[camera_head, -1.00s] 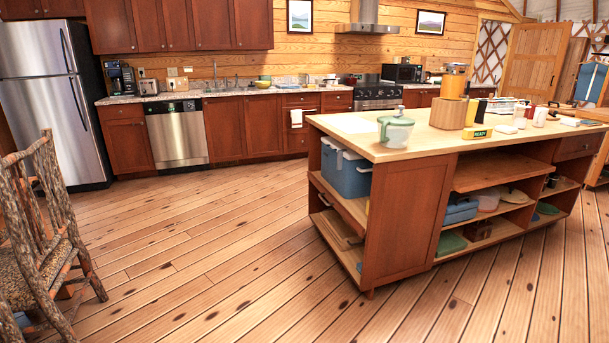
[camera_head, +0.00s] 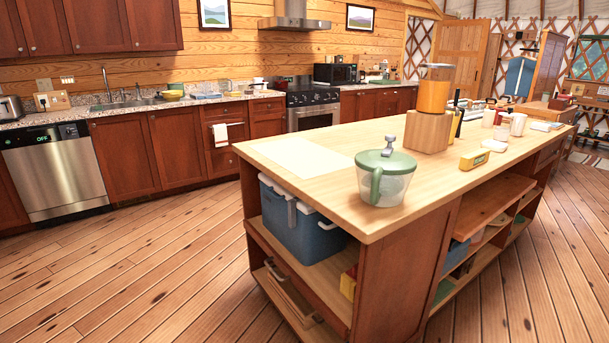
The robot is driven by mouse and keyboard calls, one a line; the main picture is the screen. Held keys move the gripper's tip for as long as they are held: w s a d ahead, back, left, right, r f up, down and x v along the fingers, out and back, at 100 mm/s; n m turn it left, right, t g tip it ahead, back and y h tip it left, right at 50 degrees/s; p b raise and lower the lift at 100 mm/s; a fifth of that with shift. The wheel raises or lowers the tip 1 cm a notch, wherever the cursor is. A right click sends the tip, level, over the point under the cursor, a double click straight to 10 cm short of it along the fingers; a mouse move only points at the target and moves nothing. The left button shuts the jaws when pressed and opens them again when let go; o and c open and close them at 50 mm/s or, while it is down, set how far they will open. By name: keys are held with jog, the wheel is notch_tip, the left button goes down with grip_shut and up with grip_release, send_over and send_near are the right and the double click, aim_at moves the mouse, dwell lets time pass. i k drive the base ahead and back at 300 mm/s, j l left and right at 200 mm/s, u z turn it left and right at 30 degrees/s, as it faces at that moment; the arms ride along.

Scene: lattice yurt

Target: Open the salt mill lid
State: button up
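No object is clearly marked as the salt mill. A clear jug-like container (camera_head: 395,188) with a green handle stands upright on the near corner of the island counter. Its green lid (camera_head: 383,162) with a grey knob on top looks shut. Farther back, a clear-topped canister with orange lower part (camera_head: 433,94) stands on a wooden block (camera_head: 428,131); it has a flat top. I cannot tell which of these is the mill. My gripper is not in view.
The wooden island counter (camera_head: 331,186) has bare room around the green-lidded container. A yellow box (camera_head: 474,159), a white mug (camera_head: 518,124) and bottles stand farther right. A blue cooler (camera_head: 300,232) fills the open shelf below. Plank floor (camera_head: 140,262) is clear to the left.

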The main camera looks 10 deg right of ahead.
aim_at(510, 109)
jog(key=i+l+z, duration=0.25)
jog(key=i+z, duration=0.5)
jog(key=i, duration=0.15)
jog(key=i+z, duration=0.4)
jog(key=i+j+z, duration=0.25)
jog(key=i+z, duration=0.15)
jog(key=i, duration=0.15)
jog(key=i+l+u, duration=0.1)
jog(key=i+u, duration=0.15)
jog(key=i, duration=0.15)
